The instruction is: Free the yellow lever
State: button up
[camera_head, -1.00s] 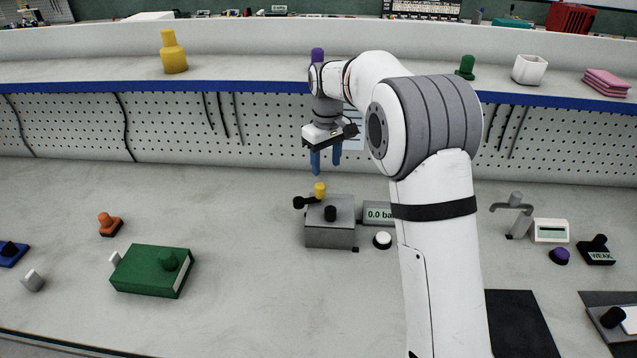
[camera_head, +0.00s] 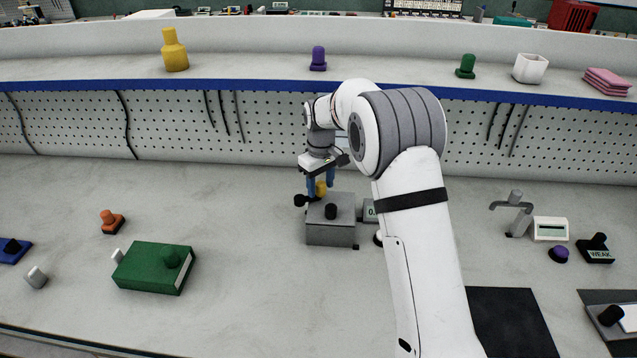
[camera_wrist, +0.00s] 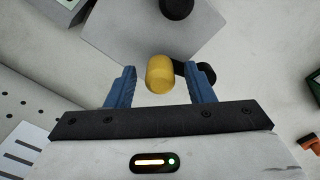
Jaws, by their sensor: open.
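The yellow lever (camera_head: 320,187) stands at the back of a grey box (camera_head: 331,234) on the bench. In the wrist view the yellow lever (camera_wrist: 160,73) shows as a rounded yellow cap between the two blue fingers. My gripper (camera_head: 321,188) is open, with a finger on either side of the lever and a gap on both sides. A black knobbed handle (camera_head: 306,200) sticks out at the box's left, close to the lever; it also shows in the wrist view (camera_wrist: 203,73), partly behind the right finger. A black knob (camera_head: 331,211) stands on the box top.
A gauge display (camera_head: 370,211) stands right of the box, partly hidden by my arm. A green box (camera_head: 148,270) and an orange switch (camera_head: 112,222) are to the left. A tap (camera_head: 514,212) is at right. The bench in front of the grey box is clear.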

grip_shut()
dwell(0.4)
